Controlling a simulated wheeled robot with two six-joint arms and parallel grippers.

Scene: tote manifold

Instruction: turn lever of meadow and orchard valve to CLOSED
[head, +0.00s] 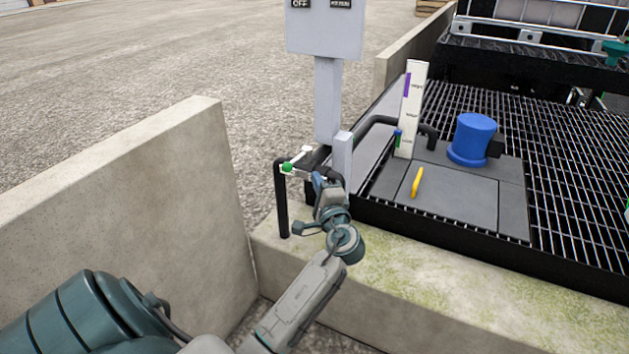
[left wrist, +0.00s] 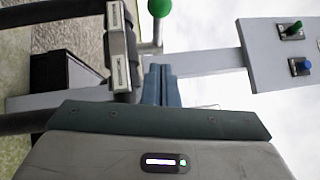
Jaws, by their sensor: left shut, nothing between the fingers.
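A lever with a green ball knob (head: 287,167) stands at the dark pipe manifold beside the grey post in the head view. In the left wrist view the green knob (left wrist: 160,8) sits at the top edge on a thin metal stem. Two pale label plates (left wrist: 122,72) are on the pipe there; their text is too small to read, so I cannot tell which valve is which. My left gripper (head: 318,181) is just right of the green knob, at the manifold. Its fingers (left wrist: 163,84) are together and empty, apart from the knob. My right gripper is not in view.
A grey post (head: 328,100) carries a control box (head: 325,28) above the manifold. A concrete wall (head: 110,200) is at the left. A grated deck with a blue cap (head: 473,139), yellow handle (head: 416,182) and white gauge board (head: 411,108) lies right.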

